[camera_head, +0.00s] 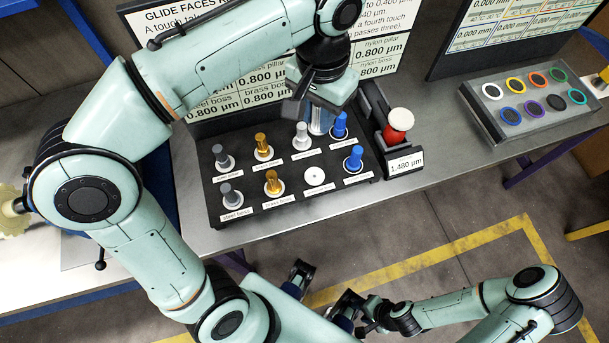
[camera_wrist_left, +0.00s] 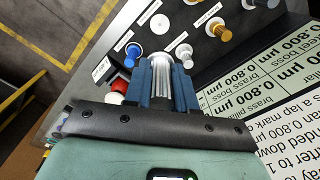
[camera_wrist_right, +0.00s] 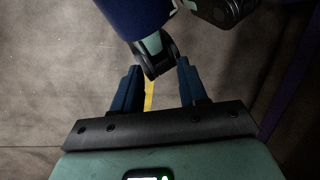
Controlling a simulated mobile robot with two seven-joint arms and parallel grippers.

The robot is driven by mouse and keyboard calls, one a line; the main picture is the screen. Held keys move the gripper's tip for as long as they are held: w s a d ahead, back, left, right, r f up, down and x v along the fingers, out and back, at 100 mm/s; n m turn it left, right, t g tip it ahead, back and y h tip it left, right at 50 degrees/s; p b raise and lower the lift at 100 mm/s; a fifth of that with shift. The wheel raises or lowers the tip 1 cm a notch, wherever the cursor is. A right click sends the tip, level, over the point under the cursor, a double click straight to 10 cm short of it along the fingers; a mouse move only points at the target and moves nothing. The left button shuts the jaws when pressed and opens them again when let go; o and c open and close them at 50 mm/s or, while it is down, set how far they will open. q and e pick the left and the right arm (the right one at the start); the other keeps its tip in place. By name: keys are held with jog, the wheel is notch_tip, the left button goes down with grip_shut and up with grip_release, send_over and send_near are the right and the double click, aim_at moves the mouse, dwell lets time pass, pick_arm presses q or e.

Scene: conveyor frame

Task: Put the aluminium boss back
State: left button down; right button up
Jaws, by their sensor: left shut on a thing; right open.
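My left gripper (camera_head: 318,108) is shut on the silvery aluminium boss (camera_wrist_left: 162,76), held upright between the fingers above the back edge of the dark rack (camera_head: 250,216). In the head view my wrist partly covers it. The rack's front row has an empty white round seat (camera_head: 315,176) between the brass boss (camera_head: 273,183) and the blue nylon boss (camera_head: 353,158); this seat also shows in the left wrist view (camera_wrist_left: 160,24). The silvery aluminium pillar (camera_head: 301,137) stands in the back row. My right gripper (camera_wrist_right: 156,85) is open and empty, away from the bench over the floor.
The steel boss (camera_head: 230,197), steel pillar (camera_head: 222,158), brass pillar (camera_head: 263,148) and blue nylon pillar (camera_head: 339,126) stand close by. A gauge with a red, white-topped part (camera_head: 398,124) reads 1.480 µm beside the rack. A tray of coloured rings (camera_head: 530,100) lies at right.

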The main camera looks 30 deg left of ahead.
pick_arm(q)
notch_tip(320, 180, down, 15)
jog(key=b, duration=0.3)
jog(key=shift+r+b, duration=0.1)
jog(key=shift+b, duration=0.3)
jog(key=shift+f+b, duration=0.45)
jog(key=shift+f, duration=2.05)
jog(key=shift+f, duration=0.2)
jog(key=c, duration=0.9)
grip_release()
jog(key=shift+r, duration=0.1)
notch_tip(320, 180, up, 12)
jog(key=p, duration=0.2)
jog(key=shift+r+p, duration=0.1)
jog(key=shift+p, duration=0.25)
jog(key=shift+r, duration=0.1)
